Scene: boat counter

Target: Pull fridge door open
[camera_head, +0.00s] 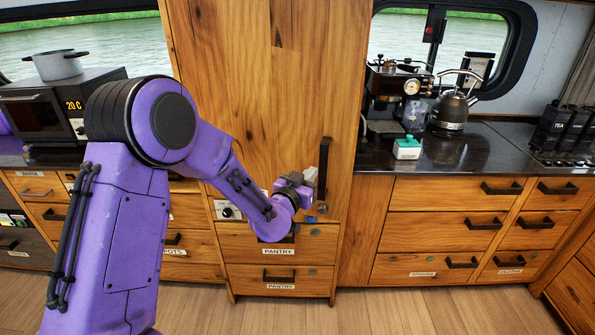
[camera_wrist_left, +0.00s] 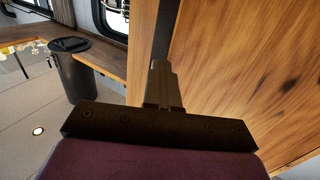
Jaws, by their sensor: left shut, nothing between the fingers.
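The fridge door (camera_head: 275,90) is the tall wooden panel in the middle of the head view, and it looks closed. A dark upright handle (camera_head: 325,160) is on its right side, low down. My left gripper (camera_head: 312,184) is at the handle's left side, with its fingers shut and nothing held between them. In the left wrist view the shut fingers (camera_wrist_left: 161,85) point along the wooden door face (camera_wrist_left: 245,75). A dark strip beyond the fingertips looks like the handle (camera_wrist_left: 165,35); whether they touch it I cannot tell. My right gripper is out of view.
Pantry drawers (camera_head: 280,252) are below the door. A dark counter (camera_head: 450,150) to the right bears a coffee machine (camera_head: 395,92), a kettle (camera_head: 448,112) and a small green-lidded box (camera_head: 407,148). An oven (camera_head: 45,110) with a pot (camera_head: 58,65) is left. The floor in front is clear.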

